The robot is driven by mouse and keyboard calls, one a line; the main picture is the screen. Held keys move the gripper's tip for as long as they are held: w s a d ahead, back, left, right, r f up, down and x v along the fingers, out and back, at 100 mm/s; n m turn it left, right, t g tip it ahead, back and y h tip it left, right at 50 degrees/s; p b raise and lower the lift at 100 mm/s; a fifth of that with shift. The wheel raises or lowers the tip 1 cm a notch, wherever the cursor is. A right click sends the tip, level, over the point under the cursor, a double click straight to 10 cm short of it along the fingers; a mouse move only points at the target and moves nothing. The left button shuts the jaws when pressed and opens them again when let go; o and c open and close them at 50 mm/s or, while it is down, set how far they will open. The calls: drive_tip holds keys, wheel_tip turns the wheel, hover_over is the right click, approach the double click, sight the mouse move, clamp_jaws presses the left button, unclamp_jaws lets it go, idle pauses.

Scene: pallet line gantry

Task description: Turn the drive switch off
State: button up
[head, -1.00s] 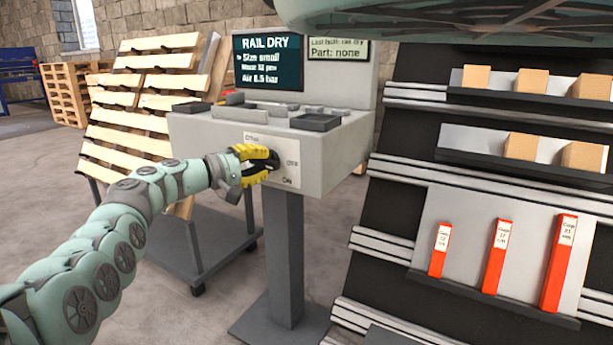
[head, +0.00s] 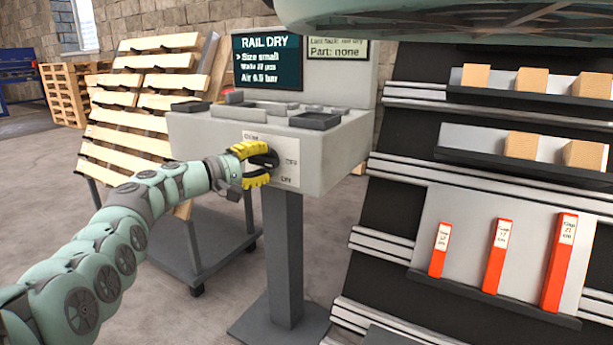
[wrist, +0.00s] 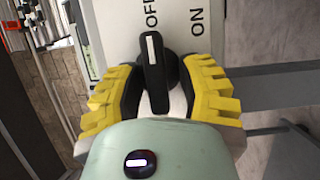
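The drive switch is a black knob with a white pointer line, seen in the wrist view (wrist: 154,75) on a pale label plate (head: 284,152) on the front of the grey console. Its pointer lines up with the word OFF; the word ON is to the right of that in the wrist view. My gripper (head: 260,164) is at the knob, with one yellow finger on each side of the handle. In the wrist view the fingers (wrist: 158,92) are apart, and a gap shows between their dark pads and the handle. In the head view the fingers partly hide the knob.
The grey console (head: 340,150) stands on a post, with a screen (head: 268,62) reading RAIL DRY above. A rack (head: 400,215) with wooden blocks and red gauges stands close on the right. A cart with pallet boards (head: 130,110) is behind my arm.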

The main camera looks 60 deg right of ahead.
drive_tip(key=shift+o, duration=0.7)
drive_tip(key=shift+a, duration=0.1)
drive_tip(key=shift+w+a+r, duration=0.1)
drive_tip(key=shift+w+a, duration=0.15)
drive_tip(key=shift+a, duration=0.15)
drive_tip(key=v, duration=1.1)
